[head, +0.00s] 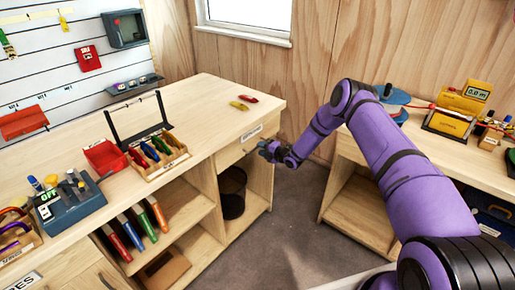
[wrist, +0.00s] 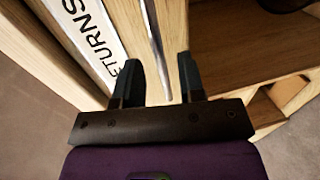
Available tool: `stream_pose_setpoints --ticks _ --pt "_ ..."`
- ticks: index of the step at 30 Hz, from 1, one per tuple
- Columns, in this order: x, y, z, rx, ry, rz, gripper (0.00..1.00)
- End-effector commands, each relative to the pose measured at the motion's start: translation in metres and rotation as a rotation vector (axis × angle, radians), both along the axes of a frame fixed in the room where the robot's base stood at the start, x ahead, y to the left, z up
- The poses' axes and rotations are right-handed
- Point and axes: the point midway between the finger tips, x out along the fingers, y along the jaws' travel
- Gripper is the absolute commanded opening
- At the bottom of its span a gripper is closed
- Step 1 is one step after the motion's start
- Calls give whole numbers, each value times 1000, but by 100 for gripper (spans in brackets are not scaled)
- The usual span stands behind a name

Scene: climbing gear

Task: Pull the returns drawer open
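The returns drawer (head: 232,153) is at the right end of the long wooden bench, just under its top, and looks shut. Its white label (head: 252,132) reads "RETURNS" in the wrist view (wrist: 97,38). A thin metal bar handle (wrist: 156,45) runs along the drawer front in the wrist view. My gripper (head: 263,149) is at the drawer front. In the wrist view my gripper (wrist: 160,85) is open, with one dark finger on each side of the bar. I cannot tell whether either finger touches the bar.
Below the drawer is an open shelf with a black bin (head: 232,192). A red and a yellow piece of gear (head: 244,102) lie on the bench top. A second wooden bench (head: 362,205) stands to the right. Grey floor (head: 283,235) between the benches is clear.

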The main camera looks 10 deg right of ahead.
Motion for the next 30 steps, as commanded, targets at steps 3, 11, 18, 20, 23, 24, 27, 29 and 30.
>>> stream_pose_setpoints --ticks 3,11,18,20,23,24,27,29,30 --pt "13 9 -4 -1 -1 0 36" --pt "25 18 -6 0 0 -1 36" --pt "25 18 -6 -1 1 -1 36" --pt "25 18 -6 -1 1 -1 25" --pt "25 18 -6 -1 1 -1 2" --pt "25 18 -6 -1 1 -1 0" --pt "25 18 -6 -1 1 -1 0" --pt "25 18 -6 -1 1 -1 0" --pt "25 18 -6 -1 1 -1 0"
